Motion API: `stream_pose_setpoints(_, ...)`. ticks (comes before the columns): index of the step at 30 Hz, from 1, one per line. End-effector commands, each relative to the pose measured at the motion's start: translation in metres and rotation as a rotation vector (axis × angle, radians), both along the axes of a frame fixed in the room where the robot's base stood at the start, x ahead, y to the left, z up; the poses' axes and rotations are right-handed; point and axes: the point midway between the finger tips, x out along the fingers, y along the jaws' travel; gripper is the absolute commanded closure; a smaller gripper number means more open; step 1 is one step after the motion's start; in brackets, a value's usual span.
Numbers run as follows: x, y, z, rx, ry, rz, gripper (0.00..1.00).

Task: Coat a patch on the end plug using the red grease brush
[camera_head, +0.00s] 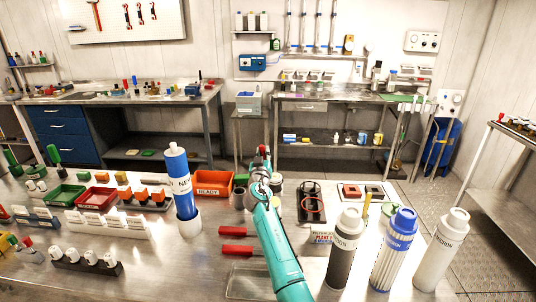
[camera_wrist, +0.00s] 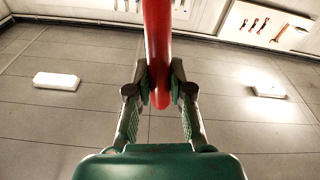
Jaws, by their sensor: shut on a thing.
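My gripper (camera_wrist: 159,88) is shut on the red handle of what looks like the red grease brush (camera_wrist: 157,40). The handle runs up out of the top of the wrist view, so no bristles show. In the head view my gripper (camera_head: 263,172) is small, above the far side of the bench, with a bit of red at its tip. I cannot tell which part is the end plug.
An orange bin (camera_head: 213,184) is left of my gripper. Two red-handled tools (camera_head: 238,231) lie left of my arm. A black rack (camera_head: 311,208) and several tall housings (camera_head: 394,250) stand to the right. Trays (camera_head: 97,199) and small parts fill the left bench.

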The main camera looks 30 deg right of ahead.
Motion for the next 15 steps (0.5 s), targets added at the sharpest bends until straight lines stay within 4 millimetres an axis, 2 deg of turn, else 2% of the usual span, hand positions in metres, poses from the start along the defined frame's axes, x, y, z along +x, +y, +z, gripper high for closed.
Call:
stream_pose_setpoints(6,0.0068,0.0097,0.0004,-0.001,-0.001,0.000,1.00)
stream_pose_setpoints(15,0.0043,0.0060,-0.0011,0.000,-0.002,-0.001,1.00)
